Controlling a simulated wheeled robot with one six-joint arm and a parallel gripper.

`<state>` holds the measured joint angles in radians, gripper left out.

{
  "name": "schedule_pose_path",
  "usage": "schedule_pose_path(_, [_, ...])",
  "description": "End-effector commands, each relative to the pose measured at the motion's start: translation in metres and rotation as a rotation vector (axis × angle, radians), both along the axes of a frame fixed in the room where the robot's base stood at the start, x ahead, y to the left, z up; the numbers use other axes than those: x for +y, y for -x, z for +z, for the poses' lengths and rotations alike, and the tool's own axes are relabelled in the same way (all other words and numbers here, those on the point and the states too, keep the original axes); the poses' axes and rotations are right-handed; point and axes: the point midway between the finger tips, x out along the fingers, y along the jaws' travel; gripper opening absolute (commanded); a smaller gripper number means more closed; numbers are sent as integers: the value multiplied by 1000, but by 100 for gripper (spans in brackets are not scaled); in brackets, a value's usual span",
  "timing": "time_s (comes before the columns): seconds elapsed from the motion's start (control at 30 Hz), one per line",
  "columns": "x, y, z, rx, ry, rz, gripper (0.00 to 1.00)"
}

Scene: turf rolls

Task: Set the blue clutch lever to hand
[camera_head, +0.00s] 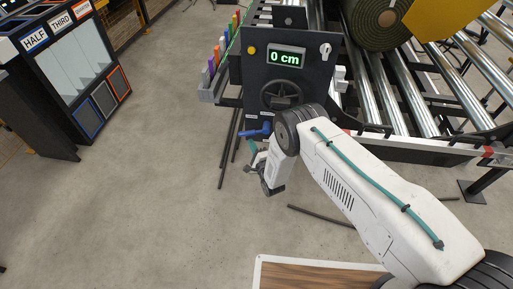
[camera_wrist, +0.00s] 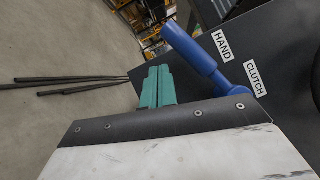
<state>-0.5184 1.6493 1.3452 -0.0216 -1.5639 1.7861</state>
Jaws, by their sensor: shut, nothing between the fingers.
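The blue clutch lever (camera_head: 257,131) sticks out to the left from the lower left of the black control panel (camera_head: 262,70). In the wrist view the lever (camera_wrist: 190,48) shows large, with a thick grip bent up and left from its pivot by the panel. A white HAND label (camera_wrist: 223,42) and a CLUTCH label (camera_wrist: 256,78) sit on the dark panel beside it. My gripper (camera_wrist: 157,84) has its teal fingers together and empty, just left of the lever grip; contact cannot be told. In the head view my gripper (camera_head: 252,146) is just below the lever, and my arm covers the panel's lower right.
The panel carries a "0 cm" display (camera_head: 286,58), a handwheel (camera_head: 283,95) and a yellow button (camera_head: 251,50). Rollers (camera_head: 405,85) with a turf roll (camera_head: 385,20) stand behind at right. Dark rods (camera_head: 229,150) lie on the floor. Open floor lies left.

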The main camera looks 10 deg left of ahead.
Motion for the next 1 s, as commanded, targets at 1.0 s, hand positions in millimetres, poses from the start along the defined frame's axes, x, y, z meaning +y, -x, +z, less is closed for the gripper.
schedule_pose_path(1.0, [16, 0, 14, 0, 0, 0, 0])
